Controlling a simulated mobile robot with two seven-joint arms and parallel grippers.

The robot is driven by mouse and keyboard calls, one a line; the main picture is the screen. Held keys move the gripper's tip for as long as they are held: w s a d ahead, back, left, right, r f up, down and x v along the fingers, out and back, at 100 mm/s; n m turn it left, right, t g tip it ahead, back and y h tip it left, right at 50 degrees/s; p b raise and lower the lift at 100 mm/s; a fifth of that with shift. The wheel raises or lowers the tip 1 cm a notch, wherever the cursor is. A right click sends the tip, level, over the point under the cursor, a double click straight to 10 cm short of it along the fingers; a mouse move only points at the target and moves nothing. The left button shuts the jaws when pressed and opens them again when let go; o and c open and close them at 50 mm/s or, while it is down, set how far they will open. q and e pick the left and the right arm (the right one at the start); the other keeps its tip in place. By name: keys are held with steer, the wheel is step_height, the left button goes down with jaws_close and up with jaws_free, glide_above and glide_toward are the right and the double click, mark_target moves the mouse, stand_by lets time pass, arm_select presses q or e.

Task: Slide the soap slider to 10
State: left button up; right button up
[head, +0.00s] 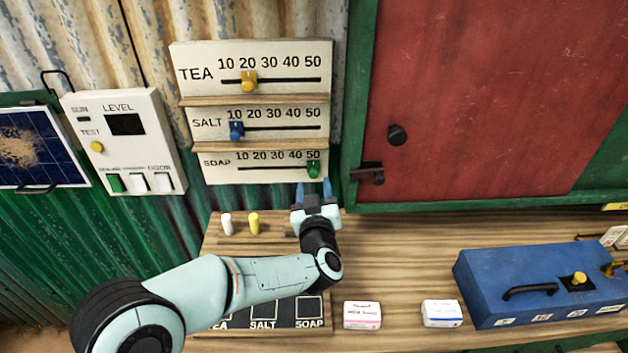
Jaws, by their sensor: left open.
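The soap slider is a green knob (313,169) at the right end of its slot, under the 50 mark. Its scale board (220,174) reads SOAP and 10 to 50 from left to right, and is the lowest of three boards on the wall. My left gripper (314,188) points up at the board, just below the green knob, with its two blue fingers apart and nothing seen between them. I cannot tell whether a finger touches the knob. My right gripper is not in view.
The TEA slider's yellow knob (248,81) and the SALT slider's blue knob (236,131) sit above. A red door (470,100) with a dark latch is to the right. Small boxes (362,315) and a blue case (530,285) stand on the wooden counter (400,260).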

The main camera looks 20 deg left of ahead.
mark_target(314, 176)
arm_select(q)
steer(key=shift+x, duration=1.65)
jaws_close()
steer(key=s+a+b, duration=0.1)
steer(key=s+a, duration=0.1)
steer(key=a, duration=0.2)
steer(key=s+a+b, duration=0.2)
steer(key=a, duration=0.3)
steer(key=s+a+b, duration=0.1)
steer(key=s+a, duration=0.2)
steer(key=a, duration=0.2)
steer(key=shift+a+f+b, duration=0.1)
steer(key=shift+a+b, duration=0.1)
steer(key=shift+b, duration=0.1)
steer(key=shift+s+a, duration=0.15)
steer(key=shift+a, duration=0.15)
steer(key=shift+s+a, duration=0.15)
steer(key=shift+a, duration=0.15)
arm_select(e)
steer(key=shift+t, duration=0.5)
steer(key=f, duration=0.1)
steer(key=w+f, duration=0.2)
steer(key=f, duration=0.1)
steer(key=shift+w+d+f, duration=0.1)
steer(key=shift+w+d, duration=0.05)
arm_select(q)
jaws_free()
steer(key=shift+a, duration=0.1)
